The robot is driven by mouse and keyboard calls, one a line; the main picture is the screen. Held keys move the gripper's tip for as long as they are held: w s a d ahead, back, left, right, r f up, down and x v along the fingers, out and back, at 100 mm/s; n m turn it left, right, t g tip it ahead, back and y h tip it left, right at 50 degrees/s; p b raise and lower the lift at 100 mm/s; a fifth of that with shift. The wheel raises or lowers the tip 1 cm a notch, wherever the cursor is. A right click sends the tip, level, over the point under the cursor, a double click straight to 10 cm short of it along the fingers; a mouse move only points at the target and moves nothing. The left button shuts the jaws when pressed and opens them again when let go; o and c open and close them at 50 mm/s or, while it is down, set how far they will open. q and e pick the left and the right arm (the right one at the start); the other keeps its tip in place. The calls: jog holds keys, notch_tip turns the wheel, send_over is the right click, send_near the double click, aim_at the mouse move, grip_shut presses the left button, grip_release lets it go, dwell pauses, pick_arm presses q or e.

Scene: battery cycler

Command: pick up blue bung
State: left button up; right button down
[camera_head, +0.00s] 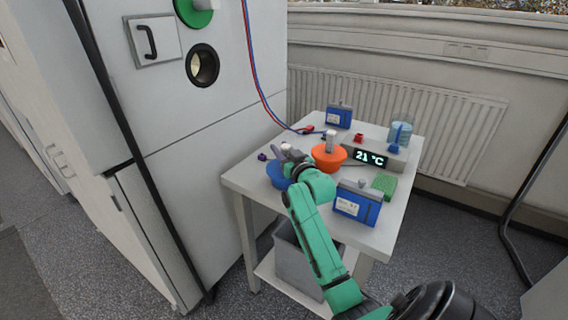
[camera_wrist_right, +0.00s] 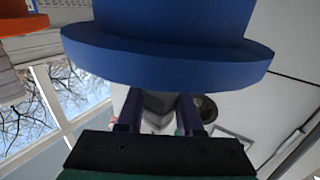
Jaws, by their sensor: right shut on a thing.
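The blue bung (camera_head: 277,176) is at the left side of the small white table, partly hidden behind my right arm. My right gripper (camera_head: 290,153) is at the bung, shut on its pale grey knob. In the right wrist view the blue bung (camera_wrist_right: 170,55) fills the upper middle, with its wide flange towards my fingers (camera_wrist_right: 158,108). I cannot tell whether the bung touches the table top. My left gripper is not in view.
An orange bung (camera_head: 328,160) stands just right of my gripper. Blue battery boxes (camera_head: 357,203), a display unit (camera_head: 372,157) and a green block (camera_head: 384,184) crowd the table. The tall white cabinet (camera_head: 160,90), with an open round port (camera_head: 203,65), stands at left.

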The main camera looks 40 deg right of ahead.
notch_tip(320, 180, up, 25)
jog(key=p, duration=0.6)
